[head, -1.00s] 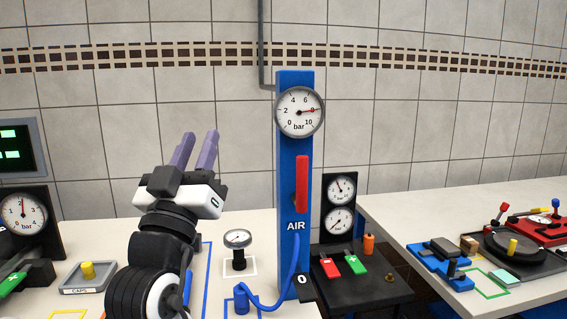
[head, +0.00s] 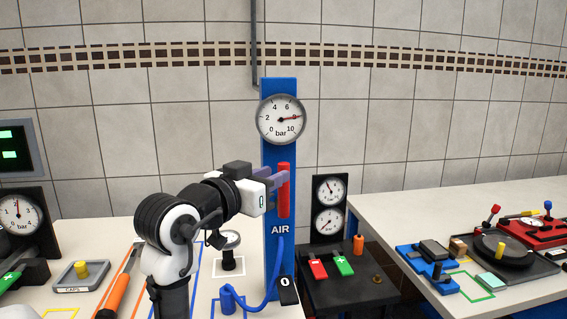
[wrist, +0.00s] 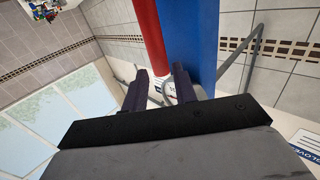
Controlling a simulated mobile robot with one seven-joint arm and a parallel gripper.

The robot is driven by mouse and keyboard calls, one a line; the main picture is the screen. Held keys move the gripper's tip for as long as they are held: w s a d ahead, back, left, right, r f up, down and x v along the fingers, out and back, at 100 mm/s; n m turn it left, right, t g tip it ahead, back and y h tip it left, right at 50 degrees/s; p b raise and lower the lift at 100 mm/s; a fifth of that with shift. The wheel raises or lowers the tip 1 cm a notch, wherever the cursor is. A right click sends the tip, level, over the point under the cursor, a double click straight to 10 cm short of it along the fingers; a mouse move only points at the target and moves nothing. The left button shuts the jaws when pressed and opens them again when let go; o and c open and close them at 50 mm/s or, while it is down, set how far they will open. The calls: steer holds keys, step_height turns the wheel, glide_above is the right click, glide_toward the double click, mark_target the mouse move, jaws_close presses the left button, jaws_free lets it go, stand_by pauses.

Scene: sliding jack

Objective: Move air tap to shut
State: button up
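The air tap is a long red handle (head: 283,200), upright on the blue column (head: 271,150) above the letters AIR. My gripper (head: 276,175) has come from the left and its purple fingers are at the upper half of the handle. In the wrist view my fingers (wrist: 161,88) stand apart, open. The red handle (wrist: 147,38) runs down toward the gap between them, in front of the blue column (wrist: 200,35). I cannot tell whether a finger touches it. The round gauge (head: 281,119) above points to about 8 bar.
A small gauge on a stem (head: 229,245) stands on the bench below my arm. A blue hose (head: 258,300) curves to the column's foot. A black panel with two dials (head: 329,205) and red and green switches (head: 343,265) is on the right.

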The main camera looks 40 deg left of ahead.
steer(key=shift+w+a+p, duration=0.2)
steer(key=shift+w+p, duration=0.3)
steer(key=shift+w, duration=1.85)
jaws_close()
